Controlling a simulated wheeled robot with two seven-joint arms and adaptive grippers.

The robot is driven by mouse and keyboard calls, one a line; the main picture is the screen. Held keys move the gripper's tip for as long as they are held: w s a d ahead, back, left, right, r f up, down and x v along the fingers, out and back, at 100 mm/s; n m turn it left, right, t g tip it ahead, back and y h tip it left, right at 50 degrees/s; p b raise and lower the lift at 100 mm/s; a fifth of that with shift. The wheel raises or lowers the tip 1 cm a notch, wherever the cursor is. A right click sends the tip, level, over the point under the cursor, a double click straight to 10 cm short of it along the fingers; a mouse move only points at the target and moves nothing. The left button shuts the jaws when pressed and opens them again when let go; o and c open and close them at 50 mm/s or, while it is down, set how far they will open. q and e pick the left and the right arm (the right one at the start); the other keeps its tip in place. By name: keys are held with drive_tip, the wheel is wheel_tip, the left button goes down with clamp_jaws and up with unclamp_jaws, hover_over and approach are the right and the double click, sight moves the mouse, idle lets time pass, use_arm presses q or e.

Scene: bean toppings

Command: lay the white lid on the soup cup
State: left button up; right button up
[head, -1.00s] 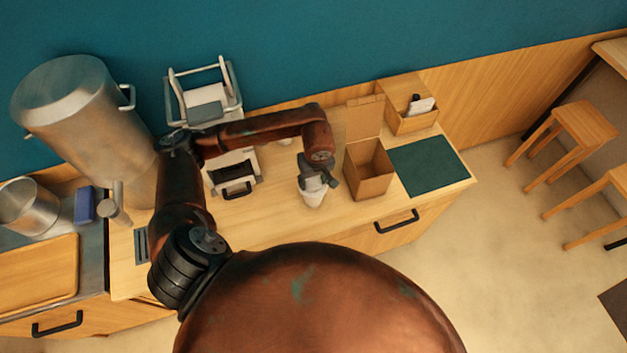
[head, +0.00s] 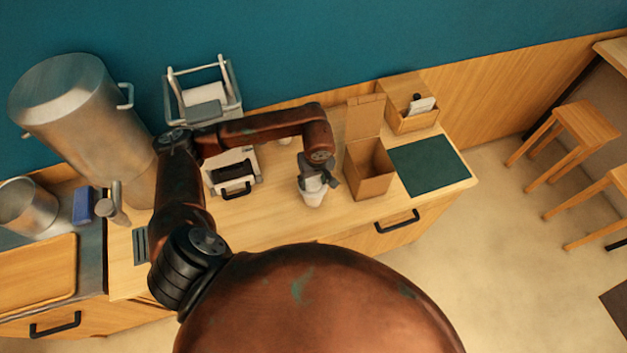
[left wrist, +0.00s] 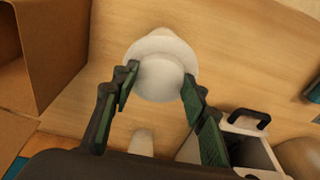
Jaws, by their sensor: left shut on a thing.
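The white soup cup (head: 313,198) stands on the wooden counter, left of the open cardboard box. My left gripper (head: 316,180) is directly above it, pointing down, and hides most of the cup's top in the head view. In the left wrist view, my left gripper (left wrist: 161,88) has its two green-padded fingers on either side of the round white lid (left wrist: 160,80) and is shut on it. A wider white shape, seemingly the cup (left wrist: 160,44), shows just beyond the lid. I cannot tell whether lid and cup touch. My right gripper is not in view.
The open cardboard box (head: 369,178) stands close to the right of the gripper. A dark green mat (head: 429,165) lies farther right. A white box with a black handle (head: 234,178) stands to the left. The counter in front of the cup is clear.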

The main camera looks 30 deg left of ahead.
use_arm(q)
drive_tip(key=o, duration=0.9)
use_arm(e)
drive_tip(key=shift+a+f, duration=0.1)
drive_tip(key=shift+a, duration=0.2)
use_arm(q)
drive_tip(key=shift+o, duration=0.3)
drive_tip(key=o, duration=0.4)
drive_tip(key=shift+r+p, duration=0.5)
drive_tip(key=shift+r, duration=0.95)
drive_tip(key=shift+r+p, duration=0.6)
drive_tip(key=shift+r, duration=1.5)
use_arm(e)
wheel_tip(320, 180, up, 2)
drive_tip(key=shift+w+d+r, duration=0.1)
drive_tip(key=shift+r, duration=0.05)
